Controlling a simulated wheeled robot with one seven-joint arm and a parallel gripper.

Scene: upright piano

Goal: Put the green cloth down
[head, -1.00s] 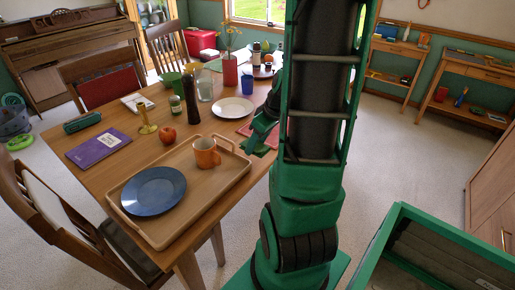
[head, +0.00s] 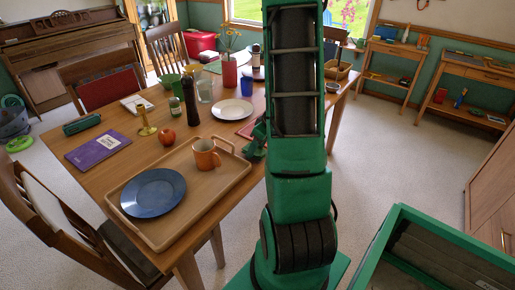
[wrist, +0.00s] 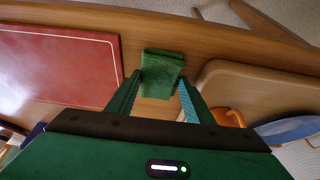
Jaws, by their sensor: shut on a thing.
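The green cloth (wrist: 161,72) hangs between the fingertips of my gripper (wrist: 158,82) in the wrist view, folded into a small patch. My gripper is shut on it. Behind the cloth is the wooden table top, between a red placemat with a pale border line (wrist: 62,65) and the wooden tray (wrist: 232,68). In the head view my gripper (head: 254,146) is at the table's right edge, beside the tray (head: 225,192), partly hidden by my arm. I cannot tell whether the cloth touches the table.
The tray holds a blue plate (head: 153,192) and an orange mug (head: 206,154). A white plate (head: 232,110), an apple (head: 167,136), a dark bottle (head: 190,100) and a purple book (head: 98,148) stand or lie on the table. A chair (head: 65,225) is at the near left.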

